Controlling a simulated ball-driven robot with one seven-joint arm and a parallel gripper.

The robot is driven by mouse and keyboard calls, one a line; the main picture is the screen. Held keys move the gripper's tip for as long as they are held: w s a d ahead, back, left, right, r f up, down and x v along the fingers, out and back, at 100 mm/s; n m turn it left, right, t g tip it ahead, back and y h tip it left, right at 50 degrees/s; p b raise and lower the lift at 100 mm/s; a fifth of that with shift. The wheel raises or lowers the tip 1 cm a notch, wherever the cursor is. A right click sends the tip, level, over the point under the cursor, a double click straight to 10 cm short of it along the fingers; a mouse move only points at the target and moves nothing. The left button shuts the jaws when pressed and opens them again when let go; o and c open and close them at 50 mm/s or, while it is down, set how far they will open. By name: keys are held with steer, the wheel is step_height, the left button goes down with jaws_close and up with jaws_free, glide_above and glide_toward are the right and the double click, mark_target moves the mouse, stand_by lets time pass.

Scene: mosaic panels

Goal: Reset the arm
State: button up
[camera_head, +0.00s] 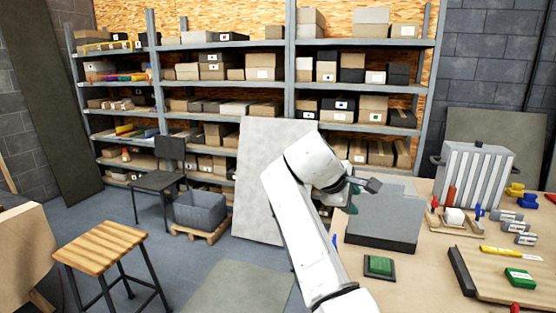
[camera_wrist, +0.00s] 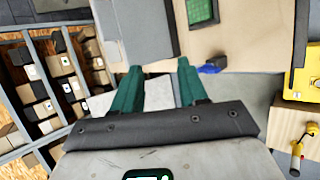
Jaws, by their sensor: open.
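My gripper (camera_head: 366,186) is at the end of my white arm, raised near the left edge of the workbench (camera_head: 395,289). In the wrist view its two green fingers (camera_wrist: 158,90) are spread apart with nothing between them. A grey block-like case (camera_head: 385,218) lies on the bench just beyond and below the gripper in the head view. A small green-topped square piece (camera_head: 379,266) lies on the bench in front of the case and also shows in the wrist view (camera_wrist: 202,11).
The bench's right side holds a ribbed metal container (camera_head: 474,175), a small wooden rack (camera_head: 454,222) and a board (camera_head: 505,276). Shelves (camera_head: 290,90) stand behind. A stool (camera_head: 101,248), a chair (camera_head: 160,182) and a grey bin (camera_head: 200,210) stand left, with open floor between.

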steer(key=s+d+f+m+y, duration=0.2)
steer(key=s+d+f+m, duration=0.1)
steer(key=s+f, duration=0.8)
steer(key=s+d+f+m+y, duration=0.25)
steer(key=s+f, duration=0.45)
steer(key=f, duration=0.8)
steer(key=s+d+f+m+g, duration=0.1)
steer(key=s+f+m, duration=0.1)
steer(key=s, duration=0.9)
steer(key=s+d+f+m+g+y, duration=0.1)
steer(key=s+d+f+m+g, duration=0.1)
steer(key=s, duration=1)
steer(key=s+d+f+m+g+y, duration=0.1)
steer(key=s+f, duration=0.4)
steer(key=s, duration=0.7)
steer(key=m+g, duration=0.1)
steer(key=m, duration=0.1)
steer(key=shift+s+d+f+m, duration=0.15)
steer(key=shift+d+f+m, duration=0.1)
steer(key=shift+d+m, duration=0.1)
